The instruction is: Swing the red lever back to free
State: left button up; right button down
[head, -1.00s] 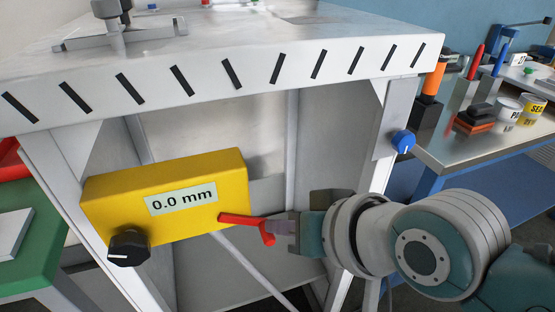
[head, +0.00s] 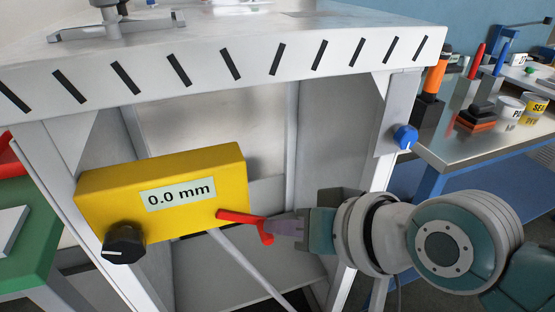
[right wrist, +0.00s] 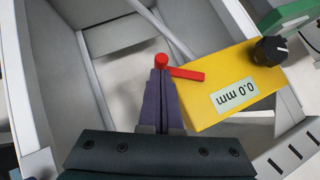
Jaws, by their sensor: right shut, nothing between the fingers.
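The red lever (head: 241,218) sticks out to the right from the lower right of the yellow box (head: 160,190), with a short knob end bent downward. The box has a display reading 0.0 mm and a black dial (head: 123,243). My right gripper (head: 272,228) is shut and empty, with its fingertips at the lever's outer end. The right wrist view shows the lever (right wrist: 185,73) with its round end right at the tips of the closed fingers (right wrist: 160,75); they look touching or nearly so. My left gripper is not in view.
The white table (head: 210,75) with black slot marks stands above the box. Its right leg carries a blue knob (head: 405,137). A metal bench (head: 500,140) with cans stands at right, a green stand (head: 30,200) at left. The space under the table is open.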

pick_arm(q)
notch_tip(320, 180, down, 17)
jog(key=b, duration=1.7)
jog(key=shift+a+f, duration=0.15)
pick_arm(e)
jog(key=f+m+y, duration=0.1)
jog(key=y, duration=0.1)
jog(key=a+f+m+y, duration=0.1)
jog(key=f+m+y, duration=0.1)
jog(key=a+f+m+y, duration=0.1)
jog(key=y, duration=0.1)
jog(key=shift+s+a+f+y, duration=0.1)
jog(key=shift+s+f+y, duration=0.25)
jog(key=shift+f+y, duration=0.05)
jog(key=shift+r, duration=0.1)
